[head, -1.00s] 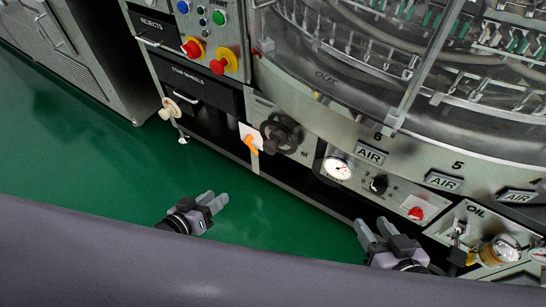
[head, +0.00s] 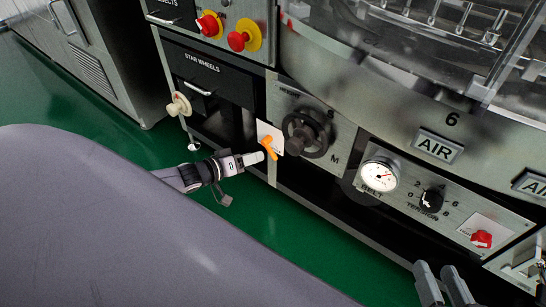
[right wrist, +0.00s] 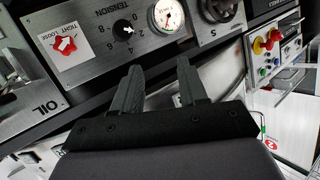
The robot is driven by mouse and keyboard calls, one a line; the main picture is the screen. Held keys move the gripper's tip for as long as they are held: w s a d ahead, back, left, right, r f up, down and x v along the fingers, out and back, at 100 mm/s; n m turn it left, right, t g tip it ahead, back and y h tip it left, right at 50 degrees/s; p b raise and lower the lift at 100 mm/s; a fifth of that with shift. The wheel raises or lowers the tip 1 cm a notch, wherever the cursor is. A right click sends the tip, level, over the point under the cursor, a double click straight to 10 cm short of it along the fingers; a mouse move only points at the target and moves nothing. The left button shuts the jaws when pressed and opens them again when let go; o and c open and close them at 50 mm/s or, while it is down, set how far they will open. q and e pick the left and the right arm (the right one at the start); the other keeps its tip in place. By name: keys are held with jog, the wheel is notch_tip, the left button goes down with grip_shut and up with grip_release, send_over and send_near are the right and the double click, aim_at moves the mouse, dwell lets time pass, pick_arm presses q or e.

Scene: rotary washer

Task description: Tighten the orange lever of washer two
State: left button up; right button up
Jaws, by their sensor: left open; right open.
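The orange lever (head: 268,147) stands out from a white plate (head: 270,133) on the machine's lower front, left of the dark handwheel. My left gripper (head: 258,157) is open beside it, with its fingertips close to the lever's left side. The fingers overlap in this view, and I cannot tell whether they touch the lever or lie around it. My right gripper (head: 443,284) is open and empty at the bottom right, below the machine front. Its two parted fingers also show in the right wrist view (right wrist: 158,68), with nothing between them.
Right of the lever are the dark handwheel (head: 308,133), a pressure gauge (head: 380,175), a tension knob (head: 431,201) and a red lever (head: 481,239). A cream knob (head: 179,104) sticks out at left. The green floor (head: 300,250) is clear.

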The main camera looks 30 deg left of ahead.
aim_at(269, 153)
pick_arm(q)
jog(key=shift+b+x, duration=1.55)
jog(key=shift+x, duration=1.55)
pick_arm(e)
jog(key=shift+s+d+r+n+t+h, duration=0.1)
jog(key=shift+s+d+n+t+h, duration=0.15)
jog(key=shift+d+t, duration=0.2)
jog(key=shift+s+d+r+n+t+h, duration=0.15)
jog(key=shift+d+n+t, duration=0.2)
jog(key=shift+d, duration=0.2)
jog(key=shift+f, duration=0.1)
pick_arm(q)
grip_shut()
